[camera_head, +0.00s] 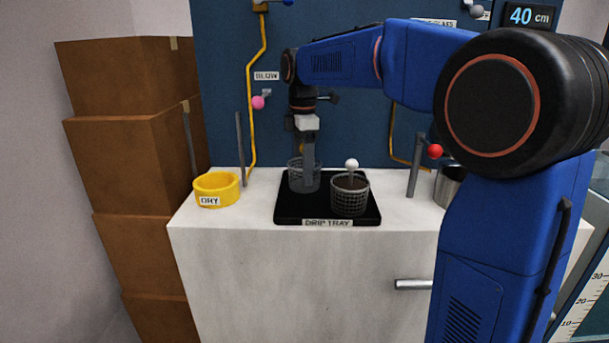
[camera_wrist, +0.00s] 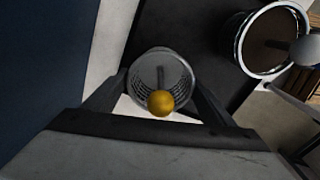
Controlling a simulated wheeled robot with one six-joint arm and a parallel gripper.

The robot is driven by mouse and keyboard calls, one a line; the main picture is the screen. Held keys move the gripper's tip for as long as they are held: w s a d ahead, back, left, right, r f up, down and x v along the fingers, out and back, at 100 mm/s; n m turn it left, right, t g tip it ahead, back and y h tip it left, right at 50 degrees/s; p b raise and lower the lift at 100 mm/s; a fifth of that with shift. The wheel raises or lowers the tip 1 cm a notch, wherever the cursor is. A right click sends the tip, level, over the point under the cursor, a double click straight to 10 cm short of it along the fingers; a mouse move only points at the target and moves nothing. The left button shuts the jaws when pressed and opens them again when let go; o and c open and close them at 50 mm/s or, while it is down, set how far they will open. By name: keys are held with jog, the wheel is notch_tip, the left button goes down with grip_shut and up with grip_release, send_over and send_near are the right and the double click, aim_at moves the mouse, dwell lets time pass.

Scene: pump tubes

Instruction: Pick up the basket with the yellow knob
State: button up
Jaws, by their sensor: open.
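The basket with the yellow knob (camera_wrist: 163,70) is a grey mesh cup with a yellow knob (camera_wrist: 161,103) on a central stem. In the head view this basket (camera_head: 296,173) stands on the back left of the black drip tray, partly hidden by my gripper. My gripper (camera_head: 308,185) points down over it. In the wrist view its two fingers stand apart on either side of the yellow knob, and no contact shows. In the head view the knob is mostly hidden behind my gripper.
A second mesh basket with a white knob (camera_head: 350,195) and dark contents stands close by, front right on the drip tray (camera_head: 290,215). A yellow ring labelled DRY (camera_head: 217,187) is at left. Upright posts and a metal cup (camera_head: 448,187) stand at right. Cardboard boxes (camera_head: 135,130) are stacked left.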

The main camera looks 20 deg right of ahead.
jog(key=shift+f, duration=1.3)
jog(key=shift+c, duration=0.6)
jog(key=c, duration=0.8)
jog(key=shift+r, duration=0.1)
